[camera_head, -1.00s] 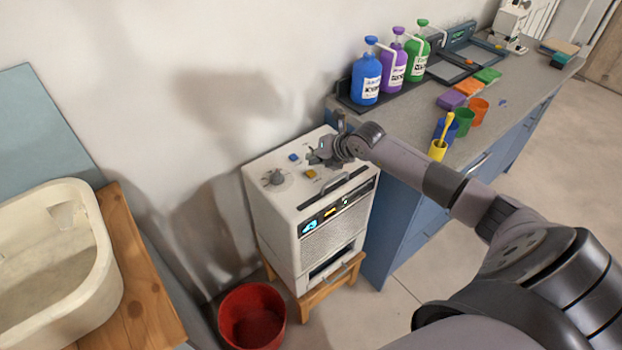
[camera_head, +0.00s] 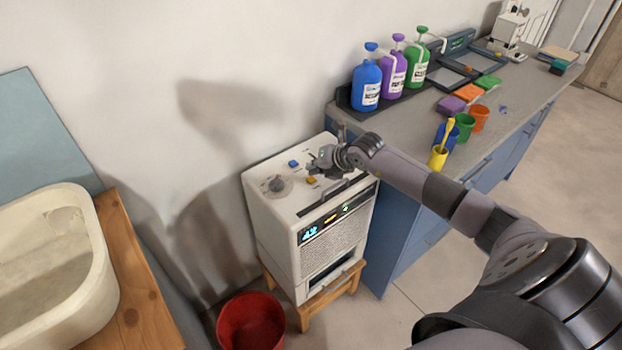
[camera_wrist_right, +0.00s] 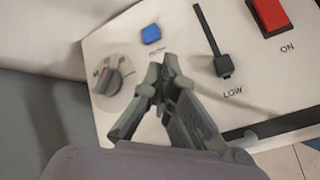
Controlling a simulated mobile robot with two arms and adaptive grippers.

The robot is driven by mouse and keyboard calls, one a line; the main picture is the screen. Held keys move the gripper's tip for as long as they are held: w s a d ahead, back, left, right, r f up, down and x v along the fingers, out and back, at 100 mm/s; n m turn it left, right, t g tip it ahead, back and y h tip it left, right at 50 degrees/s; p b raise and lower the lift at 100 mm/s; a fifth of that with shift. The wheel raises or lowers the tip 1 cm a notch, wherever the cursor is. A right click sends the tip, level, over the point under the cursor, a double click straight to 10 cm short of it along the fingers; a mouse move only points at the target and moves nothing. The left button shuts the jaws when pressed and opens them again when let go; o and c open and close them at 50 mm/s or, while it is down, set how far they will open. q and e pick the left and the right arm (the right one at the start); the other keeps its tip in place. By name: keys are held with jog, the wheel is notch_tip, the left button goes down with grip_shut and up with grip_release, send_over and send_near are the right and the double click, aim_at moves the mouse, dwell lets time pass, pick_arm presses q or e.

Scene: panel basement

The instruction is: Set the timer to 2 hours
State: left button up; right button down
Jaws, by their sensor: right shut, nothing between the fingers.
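The white machine (camera_head: 318,262) has a grey round dial (camera_head: 277,184), a blue button (camera_head: 294,164) and a yellow button (camera_head: 311,180) on top. Its front panel has a small lit display (camera_head: 310,232) with cyan marks too small to read surely. My right gripper (camera_head: 316,161) is shut and empty, low over the top between the blue and yellow buttons. In the right wrist view the gripper (camera_wrist_right: 160,88) is beside the dial (camera_wrist_right: 112,80) and below the blue button (camera_wrist_right: 151,34). The yellow button is hidden there. I cannot tell whether the fingertips touch the top. My left gripper is out of view.
A slider (camera_wrist_right: 223,64) marked LOW and a red switch (camera_wrist_right: 270,14) marked ON are also on the machine's top. A blue bench (camera_head: 470,140) with bottles and cups stands to the right. A red bucket (camera_head: 250,322) and a sink (camera_head: 55,262) are to the left.

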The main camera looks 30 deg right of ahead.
aim_at(314, 178)
jog(key=shift+f, duration=0.1)
dwell(0.5)
jog(key=shift+f+b, duration=0.3)
jog(key=shift+f, duration=0.05)
jog(key=shift+f+b, duration=0.35)
jog(key=shift+f, duration=0.15)
dwell(0.6)
jog(key=shift+r+p, duration=0.75)
jog(key=shift+r, duration=0.15)
notch_tip(314, 178, up, 5)
jog(key=p, duration=0.4)
jog(key=shift+r, duration=0.1)
dwell(0.7)
